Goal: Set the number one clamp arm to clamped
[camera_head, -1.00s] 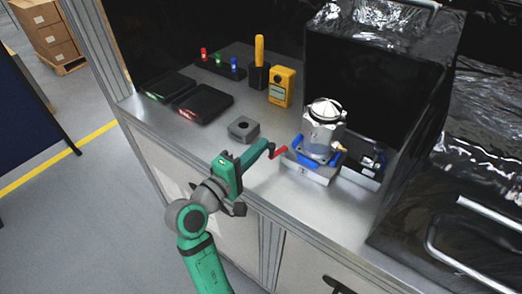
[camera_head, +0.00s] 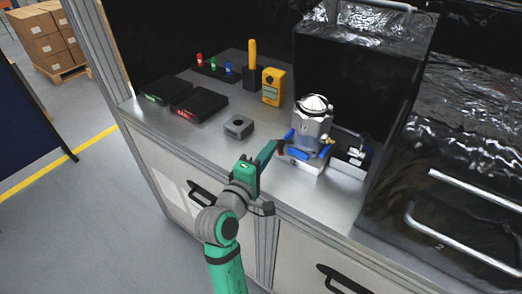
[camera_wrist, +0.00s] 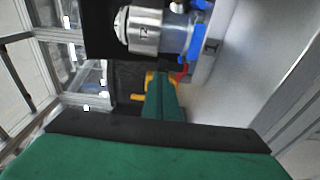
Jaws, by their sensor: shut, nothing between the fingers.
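A machined metal housing (camera_head: 312,122) stands upright in a fixture (camera_head: 306,166) with blue clamp arms (camera_head: 297,153) around its foot. The housing (camera_wrist: 146,30) and a blue clamp arm (camera_wrist: 197,46) also show in the wrist view. A small red handle (camera_wrist: 181,72) sits at the fixture's side, beside my fingers. I cannot read which arm is number one. My gripper (camera_head: 277,148) is shut and empty, its tip at the fixture's left side, close to the red handle. In the head view the tip mostly hides that handle, and I cannot tell whether they touch.
A grey block with a hole (camera_head: 239,127) lies left of the fixture. Behind are two black trays (camera_head: 200,104), a yellow meter (camera_head: 273,86) and a yellow-handled tool (camera_head: 252,55). A dark unit (camera_head: 348,150) stands close on the fixture's right. The bench front left is clear.

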